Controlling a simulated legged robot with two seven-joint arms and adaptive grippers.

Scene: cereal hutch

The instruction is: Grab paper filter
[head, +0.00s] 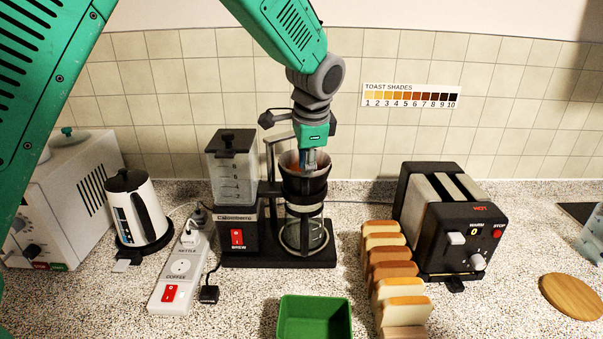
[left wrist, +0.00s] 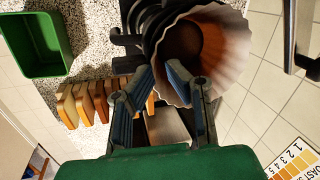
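The paper filter (head: 290,160) sits in the dark basket (head: 304,185) of the coffee maker. In the left wrist view the filter (left wrist: 232,45) is white and fluted, with brown inside. My left gripper (head: 311,165) points down into the filter's mouth from above. In the left wrist view my left gripper (left wrist: 160,72) has its two blue-padded fingertips apart at the filter's rim, one over the inside and one by the outer edge. Contact with the paper cannot be made out. My right gripper is not in view.
The coffee maker (head: 234,215) has a glass carafe (head: 304,236) under the basket. A green bin (head: 315,316), bread slices (head: 392,268) and a toaster (head: 440,215) stand in front and right. A kettle (head: 137,210) and power strip (head: 180,274) are left.

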